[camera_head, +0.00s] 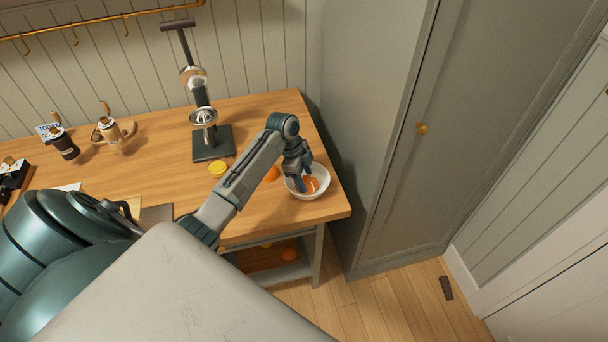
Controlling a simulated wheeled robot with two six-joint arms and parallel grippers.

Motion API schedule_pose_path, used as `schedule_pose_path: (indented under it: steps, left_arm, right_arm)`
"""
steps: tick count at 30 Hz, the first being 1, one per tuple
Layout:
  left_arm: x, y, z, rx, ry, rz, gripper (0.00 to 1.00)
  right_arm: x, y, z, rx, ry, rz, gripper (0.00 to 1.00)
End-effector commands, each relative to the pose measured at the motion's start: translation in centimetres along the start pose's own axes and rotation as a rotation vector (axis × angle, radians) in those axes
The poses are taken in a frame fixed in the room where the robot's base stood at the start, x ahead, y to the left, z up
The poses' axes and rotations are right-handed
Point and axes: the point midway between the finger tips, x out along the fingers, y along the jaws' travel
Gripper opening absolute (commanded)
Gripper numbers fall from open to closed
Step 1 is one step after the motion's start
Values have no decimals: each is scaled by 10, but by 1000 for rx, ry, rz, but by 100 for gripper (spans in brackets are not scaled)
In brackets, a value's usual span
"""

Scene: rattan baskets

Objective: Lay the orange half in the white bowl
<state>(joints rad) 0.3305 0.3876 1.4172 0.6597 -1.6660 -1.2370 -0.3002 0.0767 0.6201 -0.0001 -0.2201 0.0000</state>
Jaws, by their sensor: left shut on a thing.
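The white bowl (323,174) stands on the wooden table near its right front corner. An orange half (312,185) shows inside the bowl's rim, small in the picture. My left gripper (305,184) reaches down into the bowl and is shut on the orange half. I cannot tell whether the orange half touches the bowl's bottom. My right gripper is not in view.
A yellow round piece (218,168) lies by the lever juicer (206,142). Cups (65,146) stand at the left. A grey cabinet (375,120) stands close right of the table (270,110).

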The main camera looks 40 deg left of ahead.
Motion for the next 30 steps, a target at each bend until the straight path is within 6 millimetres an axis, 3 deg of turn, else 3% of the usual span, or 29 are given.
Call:
schedule_pose_path:
  steps: [14,15,18,26,30]
  left_arm:
    - [6,0,2,0,0,-1,46]
    - [6,0,2,0,0,-1,63]
    - [6,0,2,0,0,0,83]
    - [4,0,2,0,0,0,83]
    - [-11,-1,3,1,0,-4,83]
  right_arm:
    - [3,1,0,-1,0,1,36]
    - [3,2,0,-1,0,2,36]
    - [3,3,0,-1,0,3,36]
    - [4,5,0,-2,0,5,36]
    - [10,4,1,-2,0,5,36]
